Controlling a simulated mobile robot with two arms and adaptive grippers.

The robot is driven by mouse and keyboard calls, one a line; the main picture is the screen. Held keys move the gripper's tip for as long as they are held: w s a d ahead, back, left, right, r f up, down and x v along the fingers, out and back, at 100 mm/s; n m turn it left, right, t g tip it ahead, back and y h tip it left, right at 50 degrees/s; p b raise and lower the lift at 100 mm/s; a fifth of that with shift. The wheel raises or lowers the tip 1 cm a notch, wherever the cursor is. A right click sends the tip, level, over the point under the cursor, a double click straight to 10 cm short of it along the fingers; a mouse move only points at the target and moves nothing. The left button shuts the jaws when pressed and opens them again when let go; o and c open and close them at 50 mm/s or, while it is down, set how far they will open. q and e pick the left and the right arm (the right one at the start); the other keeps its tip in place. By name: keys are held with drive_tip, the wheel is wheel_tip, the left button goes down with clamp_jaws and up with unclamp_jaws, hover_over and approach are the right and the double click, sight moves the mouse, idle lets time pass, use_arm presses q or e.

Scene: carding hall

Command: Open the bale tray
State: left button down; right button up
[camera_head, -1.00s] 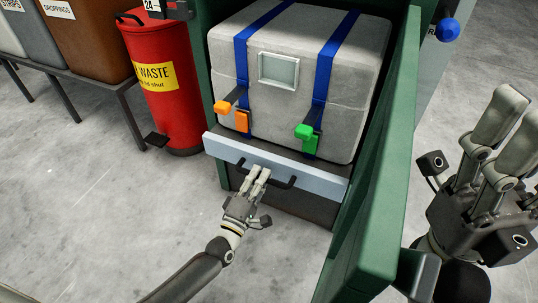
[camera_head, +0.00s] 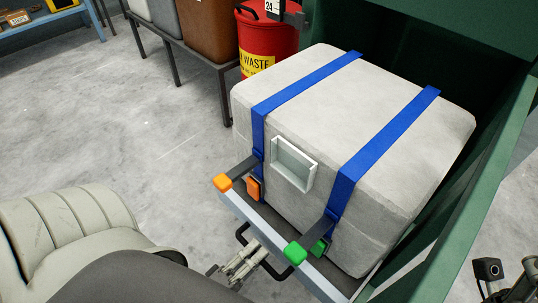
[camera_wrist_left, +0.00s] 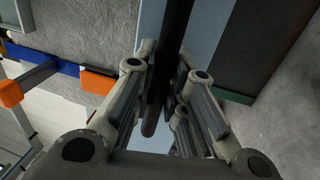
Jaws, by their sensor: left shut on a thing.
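The bale tray (camera_head: 277,241) has a pale blue-grey front with a black bar handle (camera_head: 241,233). It stands pulled out of the green cabinet, carrying a big grey bale (camera_head: 395,100) with two blue straps. My left gripper (camera_head: 251,260) is shut on the handle; in the left wrist view the dark bar (camera_wrist_left: 180,28) runs between its fingers. My left arm hides part of the floor before the tray. My right gripper (camera_head: 503,284) is cut off at the lower right corner, apart from the tray, so its jaws cannot be judged.
An orange-tipped lever (camera_head: 222,182) and a green-tipped lever (camera_head: 295,253) stick out at the bale's front. The open green door (camera_head: 455,215) stands close along the right. A red waste bin (camera_head: 268,38) and a bench with bins are behind. Floor at left is clear.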

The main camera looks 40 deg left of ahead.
use_arm(q)
drive_tip(key=shift+s+a, duration=0.1)
drive_tip(key=shift+s, duration=0.4)
drive_tip(key=c, duration=1.5)
unclamp_jaws()
drive_tip(key=shift+o, duration=0.2)
drive_tip(key=v, duration=1.2)
drive_tip(key=shift+f, duration=0.1)
